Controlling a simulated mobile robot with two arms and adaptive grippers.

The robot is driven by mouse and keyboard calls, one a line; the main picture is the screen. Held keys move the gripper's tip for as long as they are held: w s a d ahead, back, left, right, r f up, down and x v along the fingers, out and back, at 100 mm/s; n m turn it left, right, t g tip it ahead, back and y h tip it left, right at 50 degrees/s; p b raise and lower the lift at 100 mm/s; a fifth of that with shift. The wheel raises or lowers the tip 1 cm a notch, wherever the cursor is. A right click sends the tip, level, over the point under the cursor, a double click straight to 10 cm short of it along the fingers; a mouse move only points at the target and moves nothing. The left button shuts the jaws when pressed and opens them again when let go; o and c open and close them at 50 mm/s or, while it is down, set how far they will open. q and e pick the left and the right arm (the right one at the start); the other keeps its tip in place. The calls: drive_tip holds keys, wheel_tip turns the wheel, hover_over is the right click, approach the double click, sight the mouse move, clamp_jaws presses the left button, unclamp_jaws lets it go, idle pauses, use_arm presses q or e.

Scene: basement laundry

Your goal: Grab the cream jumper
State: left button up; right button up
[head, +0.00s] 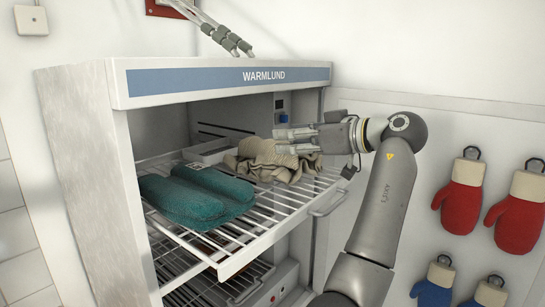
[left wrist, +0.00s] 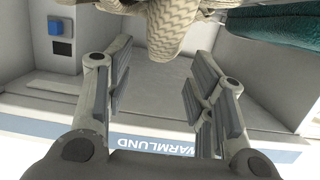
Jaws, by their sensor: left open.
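The cream jumper (head: 262,160) lies crumpled on the right part of a pulled-out wire rack (head: 240,258) in the WARMLUND cabinet. It shows as ribbed knit at the top of the left wrist view (left wrist: 172,28). My left gripper (head: 287,141) is over the jumper's right part, its fingers pointing left into the cabinet and hiding some of the cloth. In the left wrist view the fingers (left wrist: 162,75) are spread with nothing held between them. The knit is just beyond the fingertips; whether they touch it I cannot tell. My right gripper is not in view.
A folded teal knit (head: 195,195) lies on the rack left of the jumper. A pale tray (head: 208,150) is behind them. The cabinet's top panel (head: 225,80) overhangs the rack, and a lower rack (head: 215,285) is beneath. Red mittens (head: 463,197) hang on the right wall.

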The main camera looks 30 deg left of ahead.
sight(271, 142)
use_arm(q)
drive_tip(key=shift+a+f, duration=0.1)
drive_tip(key=shift+a, duration=0.35)
drive_tip(key=p+x, duration=0.1)
drive_tip(key=x, duration=0.1)
drive_tip(key=p+x, duration=0.2)
drive_tip(key=shift+a+f, duration=0.3)
drive_tip(key=shift+a, duration=0.05)
drive_tip(key=shift+s+a+f, duration=0.1)
drive_tip(key=shift+a+f, duration=0.05)
drive_tip(key=shift+a, duration=0.15)
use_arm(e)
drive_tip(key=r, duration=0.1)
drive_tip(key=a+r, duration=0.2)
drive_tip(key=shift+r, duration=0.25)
use_arm(q)
drive_tip(key=shift+c, duration=0.3)
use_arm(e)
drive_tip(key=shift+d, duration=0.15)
use_arm(q)
drive_tip(key=shift+c, duration=1.2)
clamp_jaws()
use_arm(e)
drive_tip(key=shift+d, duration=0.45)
